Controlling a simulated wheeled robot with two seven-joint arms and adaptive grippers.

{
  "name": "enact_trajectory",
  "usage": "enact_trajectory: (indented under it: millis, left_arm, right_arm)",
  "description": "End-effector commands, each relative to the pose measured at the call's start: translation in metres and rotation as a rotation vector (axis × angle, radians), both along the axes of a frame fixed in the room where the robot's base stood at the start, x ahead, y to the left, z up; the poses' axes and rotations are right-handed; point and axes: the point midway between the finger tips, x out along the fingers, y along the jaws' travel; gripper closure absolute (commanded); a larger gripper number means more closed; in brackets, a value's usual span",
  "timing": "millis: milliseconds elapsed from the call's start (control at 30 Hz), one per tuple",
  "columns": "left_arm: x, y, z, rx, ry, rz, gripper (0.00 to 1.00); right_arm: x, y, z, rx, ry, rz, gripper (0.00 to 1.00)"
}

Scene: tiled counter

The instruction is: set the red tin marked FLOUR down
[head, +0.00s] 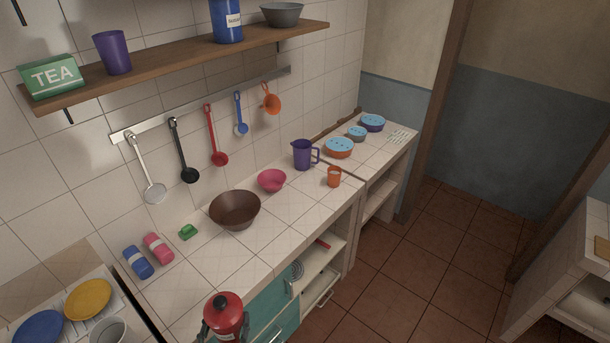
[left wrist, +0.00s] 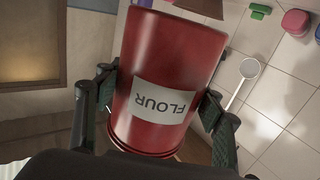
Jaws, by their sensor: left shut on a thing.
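The red tin marked FLOUR (head: 224,309) shows at the bottom of the head view, upright, with its red lid and dark knob on top. In the left wrist view the tin (left wrist: 170,65) fills the middle, its white FLOUR label upside down in the picture. My left gripper (left wrist: 157,112) is shut on the tin, one dark finger on each side. In the head view only small dark parts of it show beside the tin. The tin is held up, in front of the counter's (head: 190,274) near edge in the picture; its base is hidden. My right gripper is not in view.
A dish rack with plates (head: 88,299) stands left. Tiles before the brown bowl are clear.

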Motion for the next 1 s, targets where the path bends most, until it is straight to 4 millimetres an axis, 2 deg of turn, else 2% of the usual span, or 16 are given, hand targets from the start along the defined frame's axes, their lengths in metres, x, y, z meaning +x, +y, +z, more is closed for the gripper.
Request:
enact_trajectory:
  millis: [133, 200, 433, 767, 933, 1000]
  left_arm:
    - [0.011, 0.003, 0.017, -0.006, -0.007, 0.083, 0.73]
    - [0.010, 0.003, -0.004, 0.001, 0.000, 0.074, 0.73]
    - [0.010, 0.002, -0.029, 0.002, 0.005, 0.072, 0.73]
    - [0.010, 0.004, -0.032, 0.006, 0.005, 0.072, 0.73]
    - [0.010, 0.002, -0.033, 0.004, 0.006, 0.070, 0.73]
    - [0.010, 0.002, -0.033, 0.002, 0.006, 0.070, 0.73]
  right_arm:
    - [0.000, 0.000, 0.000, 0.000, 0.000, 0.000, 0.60]
    - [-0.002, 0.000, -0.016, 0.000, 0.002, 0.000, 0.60]
    - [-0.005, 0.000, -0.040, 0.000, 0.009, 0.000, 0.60]
    - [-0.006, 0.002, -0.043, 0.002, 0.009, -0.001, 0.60]
    - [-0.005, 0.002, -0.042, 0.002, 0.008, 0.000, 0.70]
    - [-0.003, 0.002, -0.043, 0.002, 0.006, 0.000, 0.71]
